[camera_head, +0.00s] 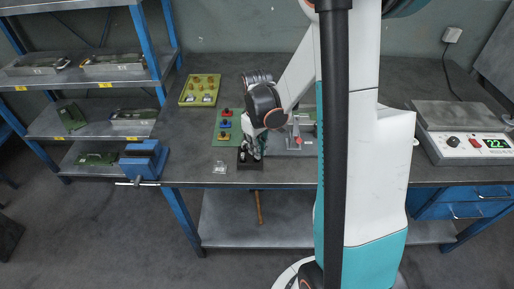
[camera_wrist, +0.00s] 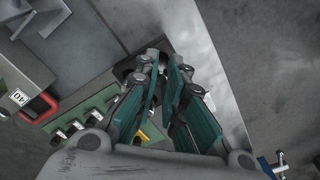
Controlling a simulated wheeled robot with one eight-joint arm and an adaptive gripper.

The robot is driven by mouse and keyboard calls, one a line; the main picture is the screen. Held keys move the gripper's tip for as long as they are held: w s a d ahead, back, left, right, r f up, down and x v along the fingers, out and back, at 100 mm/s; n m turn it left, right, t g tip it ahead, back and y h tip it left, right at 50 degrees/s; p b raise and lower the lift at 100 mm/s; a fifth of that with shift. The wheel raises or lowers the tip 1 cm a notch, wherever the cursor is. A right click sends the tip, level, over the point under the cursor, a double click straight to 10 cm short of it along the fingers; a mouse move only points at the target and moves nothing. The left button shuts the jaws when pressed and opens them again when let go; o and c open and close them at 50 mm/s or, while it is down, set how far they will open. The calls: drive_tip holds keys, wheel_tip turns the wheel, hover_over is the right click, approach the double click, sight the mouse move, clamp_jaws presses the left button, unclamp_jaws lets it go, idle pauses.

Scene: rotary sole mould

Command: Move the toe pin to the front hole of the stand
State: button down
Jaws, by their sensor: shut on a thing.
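My gripper (camera_head: 251,150) points down over the small black stand (camera_head: 250,165) near the front edge of the bench. In the wrist view the two green-padded fingers (camera_wrist: 164,66) are close together. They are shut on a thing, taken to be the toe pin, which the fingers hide. A dark shape, probably part of the stand, shows just beyond the fingertips. The stand's holes are mostly covered by the gripper in the head view. I cannot tell whether the pin touches the stand or is in a hole.
A green board (camera_head: 218,134) with red, blue and yellow knobs lies behind the stand. A yellow tray (camera_head: 183,99) is farther back. A grey mould with a red clamp (camera_head: 294,135) stands right of my gripper. A blue vise (camera_head: 143,160) is at the left bench corner.

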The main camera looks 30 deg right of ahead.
drive_tip(key=shift+f+b, duration=0.9)
idle(0.5)
drive_tip(key=c, duration=1.6)
unclamp_jaws()
drive_tip(key=o, duration=0.5)
drive_tip(key=shift+r, duration=0.1)
drive_tip(key=shift+r+p, duration=2.35)
drive_tip(key=shift+r, duration=1.05)
